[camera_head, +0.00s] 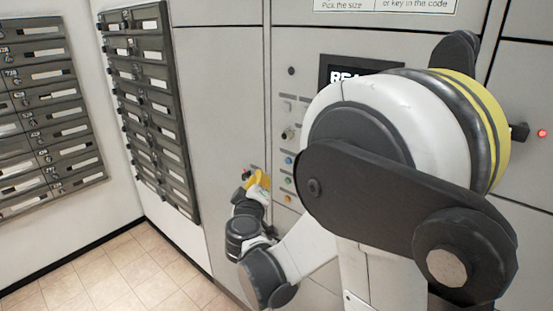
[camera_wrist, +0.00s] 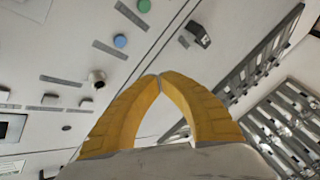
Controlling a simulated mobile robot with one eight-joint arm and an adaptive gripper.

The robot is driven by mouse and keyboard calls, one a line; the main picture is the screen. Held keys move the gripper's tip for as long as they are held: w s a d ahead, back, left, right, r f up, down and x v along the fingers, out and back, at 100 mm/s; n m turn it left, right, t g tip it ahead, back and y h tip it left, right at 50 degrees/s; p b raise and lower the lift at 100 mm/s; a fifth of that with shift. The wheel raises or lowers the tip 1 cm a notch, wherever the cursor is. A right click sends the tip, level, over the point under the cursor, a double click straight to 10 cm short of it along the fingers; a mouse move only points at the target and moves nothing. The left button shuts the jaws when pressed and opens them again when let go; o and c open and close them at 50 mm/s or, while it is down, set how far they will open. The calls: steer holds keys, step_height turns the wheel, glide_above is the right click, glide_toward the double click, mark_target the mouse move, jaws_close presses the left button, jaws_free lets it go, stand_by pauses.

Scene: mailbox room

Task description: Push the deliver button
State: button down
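A column of buttons runs down the pale locker panel (camera_head: 222,120). In the head view it has a blue button (camera_head: 289,160), a green button (camera_head: 288,179) and an orange button (camera_head: 287,199). Their labels are too small to read, so I cannot tell which is the deliver button. My gripper (camera_head: 257,180) is just left of this column, near the panel. In the wrist view its yellow fingertips (camera_wrist: 159,76) meet, with nothing between them. The blue button (camera_wrist: 120,40) and green button (camera_wrist: 144,5) show beyond, up and left of the tips.
A round knob (camera_wrist: 97,78) protrudes from the panel, and a dark fitting (camera_wrist: 198,34) sits across a seam. A screen (camera_head: 345,69) is partly hidden by my arm. Mailbox racks (camera_head: 150,100) (camera_head: 45,110) line the left walls. Tiled floor (camera_head: 120,275) is clear.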

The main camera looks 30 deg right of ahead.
glide_toward(281, 159)
steer(key=shift+w+a+x, duration=0.1)
steer(key=shift+a+x, duration=0.05)
steer(key=shift+x, duration=1.2)
steer(key=shift+w+a+x, duration=0.1)
steer(key=shift+a+x, duration=0.05)
steer(key=shift+x, duration=1.15)
steer(key=shift+d+f, duration=0.1)
steer(key=shift+w+d, duration=0.15)
steer(key=shift+d, duration=0.15)
steer(key=shift+w+d, duration=0.1)
steer(key=shift+d, duration=0.25)
stand_by(0.5)
steer(key=shift+s+a, duration=0.3)
steer(key=shift+a, duration=0.45)
steer(key=shift+s+a+b, duration=0.1)
steer(key=shift+s+a, duration=0.2)
steer(key=shift+a, duration=0.5)
steer(key=shift+s+a+b, duration=0.15)
steer(key=shift+s+a, duration=0.1)
steer(key=shift+a, duration=0.55)
steer(key=shift+s+a+b, duration=0.1)
steer(key=shift+s+a, duration=0.2)
steer(key=shift+a, duration=0.45)
